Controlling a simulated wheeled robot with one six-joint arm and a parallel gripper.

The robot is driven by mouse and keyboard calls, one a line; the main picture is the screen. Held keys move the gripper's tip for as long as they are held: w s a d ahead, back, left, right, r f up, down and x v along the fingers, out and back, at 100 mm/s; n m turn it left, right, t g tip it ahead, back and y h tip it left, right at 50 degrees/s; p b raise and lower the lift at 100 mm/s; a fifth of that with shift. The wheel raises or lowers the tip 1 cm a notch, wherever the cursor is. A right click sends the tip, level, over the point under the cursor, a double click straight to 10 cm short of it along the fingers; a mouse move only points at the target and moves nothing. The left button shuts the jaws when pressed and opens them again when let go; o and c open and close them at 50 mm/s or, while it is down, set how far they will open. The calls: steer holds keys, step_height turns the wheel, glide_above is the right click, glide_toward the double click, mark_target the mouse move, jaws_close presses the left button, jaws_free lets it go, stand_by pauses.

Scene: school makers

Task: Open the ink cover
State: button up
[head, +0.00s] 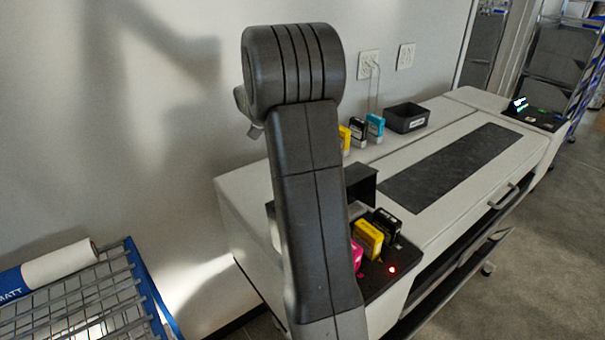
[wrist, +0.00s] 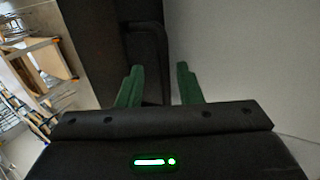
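The ink bay (head: 382,283) is at the near left end of the large printer in the head view. Yellow (head: 368,238), black (head: 386,225) and magenta (head: 357,255) cartridges stand exposed in it, beside a lit red light (head: 392,269). A dark panel (head: 361,182), seemingly the ink cover, stands raised behind them. My arm hides part of it and of the bay. My gripper (wrist: 158,78) shows in the wrist view with its green fingers apart and nothing clearly held. A dark bar-like edge lies beyond them. The head view does not show the fingers.
Spare cartridges (head: 358,131) and a black bin (head: 406,117) stand on the printer's back ledge by the wall. A wire rack (head: 80,300) with a paper roll (head: 62,264) is at the lower left. Open floor (head: 540,240) lies to the right.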

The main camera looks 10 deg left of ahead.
steer(key=b+v, duration=0.1)
steer(key=v, duration=0.6)
steer(key=shift+r, duration=0.15)
